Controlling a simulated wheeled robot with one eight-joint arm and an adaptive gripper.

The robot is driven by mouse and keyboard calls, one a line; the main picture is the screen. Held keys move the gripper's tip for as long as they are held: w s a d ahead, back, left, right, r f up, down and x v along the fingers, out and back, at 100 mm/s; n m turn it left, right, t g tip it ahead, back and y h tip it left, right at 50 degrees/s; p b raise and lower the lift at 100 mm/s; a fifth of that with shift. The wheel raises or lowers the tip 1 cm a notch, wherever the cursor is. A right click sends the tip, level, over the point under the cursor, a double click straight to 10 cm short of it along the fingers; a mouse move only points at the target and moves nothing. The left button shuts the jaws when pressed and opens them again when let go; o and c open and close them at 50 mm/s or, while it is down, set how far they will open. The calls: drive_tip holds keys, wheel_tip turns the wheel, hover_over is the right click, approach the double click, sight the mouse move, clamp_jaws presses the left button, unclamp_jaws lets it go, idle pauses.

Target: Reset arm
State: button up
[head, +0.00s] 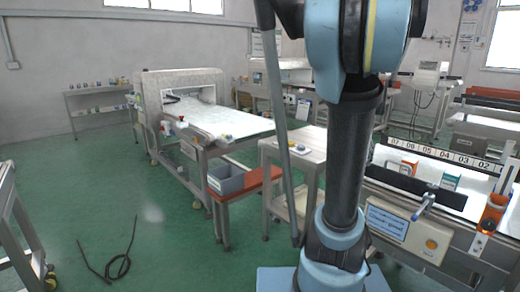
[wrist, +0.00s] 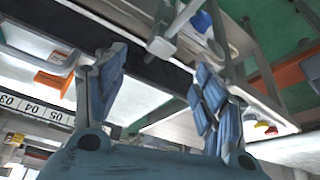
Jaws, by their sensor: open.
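My arm (head: 345,165) stands upright in the right half of the head view, with its blue and black links close to the camera. The head view does not show my gripper. In the wrist view my gripper (wrist: 160,68) has its two blue padded fingers spread wide apart, with nothing between them.
A small table (head: 308,143), an orange bench (head: 262,185) with a grey bin (head: 226,178) and a tunnel machine (head: 180,88) stand left. A black cable (head: 120,265) lies on open green floor.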

drive_tip(key=s+a+f+n+g+y, duration=0.1)
drive_tip(key=s+a+f+n, duration=0.2)
drive_tip(key=s+a+f, duration=0.3)
drive_tip(key=s+a+f+n+y, duration=0.1)
drive_tip(key=s+a+f+n, duration=0.2)
drive_tip(key=s+a, duration=0.9)
wheel_tip(320, 180, down, 3)
drive_tip(key=shift+s+a+r+g+y, duration=0.1)
drive_tip(key=shift+s+a+g+y, duration=0.25)
drive_tip(key=shift+s, duration=0.55)
